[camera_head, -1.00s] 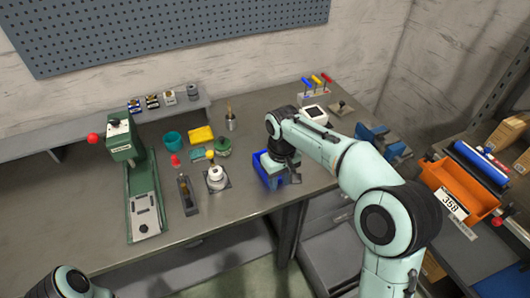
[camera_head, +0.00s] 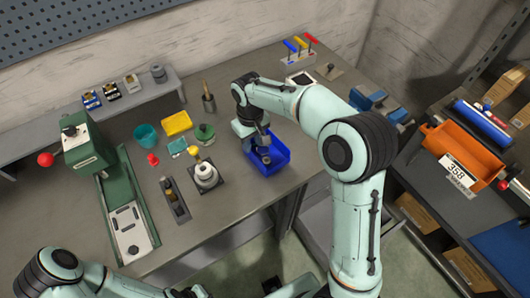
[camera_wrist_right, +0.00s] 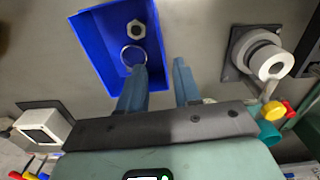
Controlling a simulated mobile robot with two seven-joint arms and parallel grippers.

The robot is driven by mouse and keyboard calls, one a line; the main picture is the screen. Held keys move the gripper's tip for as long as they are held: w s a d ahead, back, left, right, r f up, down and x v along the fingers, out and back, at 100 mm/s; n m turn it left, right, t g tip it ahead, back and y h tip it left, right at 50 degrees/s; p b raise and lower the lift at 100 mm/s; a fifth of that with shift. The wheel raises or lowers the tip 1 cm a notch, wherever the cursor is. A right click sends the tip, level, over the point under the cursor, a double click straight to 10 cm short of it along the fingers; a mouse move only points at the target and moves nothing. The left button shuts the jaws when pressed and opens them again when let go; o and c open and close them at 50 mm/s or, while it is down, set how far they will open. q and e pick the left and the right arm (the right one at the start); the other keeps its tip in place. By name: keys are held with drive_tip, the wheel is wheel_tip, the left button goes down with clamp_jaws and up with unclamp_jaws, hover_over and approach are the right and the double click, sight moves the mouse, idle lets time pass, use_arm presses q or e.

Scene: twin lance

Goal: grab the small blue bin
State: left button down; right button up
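The small blue bin (camera_head: 277,163) sits on the grey workbench near its front edge. It is open-topped; in the right wrist view the bin (camera_wrist_right: 95,50) holds a hex nut and a metal ring. My right gripper (camera_head: 262,150) is at the bin in the head view. In the right wrist view the right gripper (camera_wrist_right: 160,82) is open, its two blue fingers apart. One finger overlaps the bin's interior and the other is outside, with a side wall between them in the picture. I cannot tell whether they touch it. My left arm shows at the lower left; its fingers are not visible.
A white round part on a dark base (camera_head: 205,176) stands left of the bin, near a green knobbed part (camera_head: 204,133). A green press (camera_head: 88,150) stands farther left. A white-topped device (camera_head: 300,80) is behind. An orange bin (camera_head: 460,150) is right.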

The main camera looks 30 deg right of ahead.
sight(253, 154)
drive_tip(key=shift+s+a+f, duration=0.1)
drive_tip(key=shift+s+f, duration=0.05)
drive_tip(key=shift+f, duration=1.4)
drive_tip(key=shift+s+a+f, duration=0.1)
drive_tip(key=shift+s+f, duration=0.05)
drive_tip(key=shift+f, duration=1.35)
clamp_jaws()
